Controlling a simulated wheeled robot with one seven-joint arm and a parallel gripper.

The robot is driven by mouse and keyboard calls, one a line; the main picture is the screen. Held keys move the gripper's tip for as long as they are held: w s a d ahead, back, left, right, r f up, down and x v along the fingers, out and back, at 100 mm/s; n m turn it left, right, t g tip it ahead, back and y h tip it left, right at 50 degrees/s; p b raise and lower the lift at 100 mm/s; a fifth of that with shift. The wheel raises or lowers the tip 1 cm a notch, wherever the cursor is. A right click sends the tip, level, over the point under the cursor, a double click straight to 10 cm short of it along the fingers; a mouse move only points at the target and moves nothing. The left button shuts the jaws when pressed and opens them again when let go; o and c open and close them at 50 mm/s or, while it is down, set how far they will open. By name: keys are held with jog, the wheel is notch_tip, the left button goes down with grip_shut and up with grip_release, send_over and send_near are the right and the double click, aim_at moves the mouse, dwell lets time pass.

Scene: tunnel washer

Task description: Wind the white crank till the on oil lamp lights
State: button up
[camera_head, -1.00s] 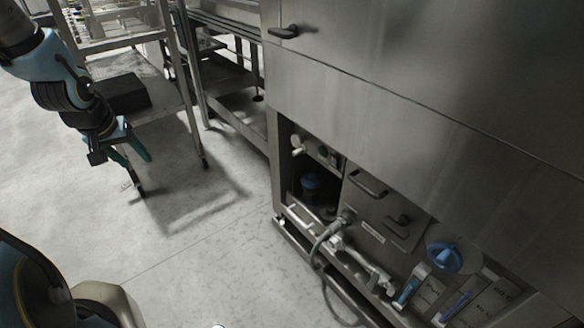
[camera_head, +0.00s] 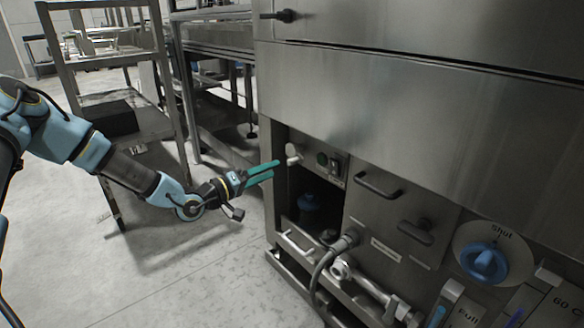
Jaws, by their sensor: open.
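The white crank (camera_head: 292,152) is a small pale knob at the upper left of the open bay in the steel washer's lower front. My gripper (camera_head: 273,170) has teal fingers, is open and empty, and points right toward the crank. Its fingertips are just left of and slightly below the crank in the picture; I cannot tell whether they touch it. A small panel (camera_head: 334,168) right of the crank carries a dark green round part (camera_head: 322,159). I cannot tell whether this is the oil lamp, and no lit lamp shows.
A blue-topped part (camera_head: 308,202) sits inside the dark bay. Right of it are a drawer handle (camera_head: 377,186), a second handle (camera_head: 416,231) and a blue knob marked Shut (camera_head: 484,262). A hose and pipe (camera_head: 365,283) run below. A metal rack (camera_head: 165,95) stands behind my arm.

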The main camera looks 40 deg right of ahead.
aim_at(288, 164)
jog(key=d, duration=0.6)
jog(key=d+b, duration=0.1)
jog(key=d, duration=0.1)
jog(key=shift+s+d, duration=0.25)
jog(key=shift+d, duration=0.15)
jog(key=shift+c, duration=0.2)
grip_shut()
